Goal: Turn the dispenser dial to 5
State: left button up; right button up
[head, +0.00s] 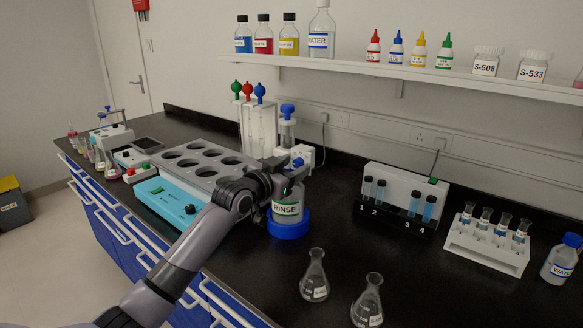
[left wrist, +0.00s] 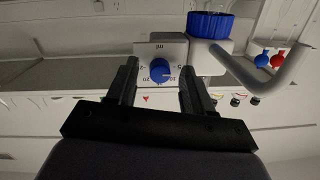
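The dispenser (left wrist: 174,46) is a white block with a blue dial (left wrist: 160,70), marked with numbers and ml. The dial's pale pointer seems to face right, near the 5 and 10 marks; the exact setting is too small to read. In the head view the dispenser sits atop the RINSE bottle (head: 287,208), with the blue dial (head: 297,162) partly hidden by my gripper. My left gripper (head: 284,168) is at the dispenser. In the left wrist view its fingers (left wrist: 158,76) are apart, one on each side of the dial, with visible gaps. My right gripper is not in view.
The bottle stands in a blue base (head: 288,228). A grey rack with holes (head: 195,162) is to its left, and two flasks (head: 315,275) (head: 368,302) are in front. A tube stand (head: 399,200) is to the right. The bench between is clear.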

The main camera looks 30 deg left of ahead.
pick_arm(q)
jog(key=s+b, duration=0.1)
jog(key=s, duration=0.6)
jog(key=shift+r, duration=0.2)
jog(key=shift+s+a, duration=0.1)
dwell(0.7)
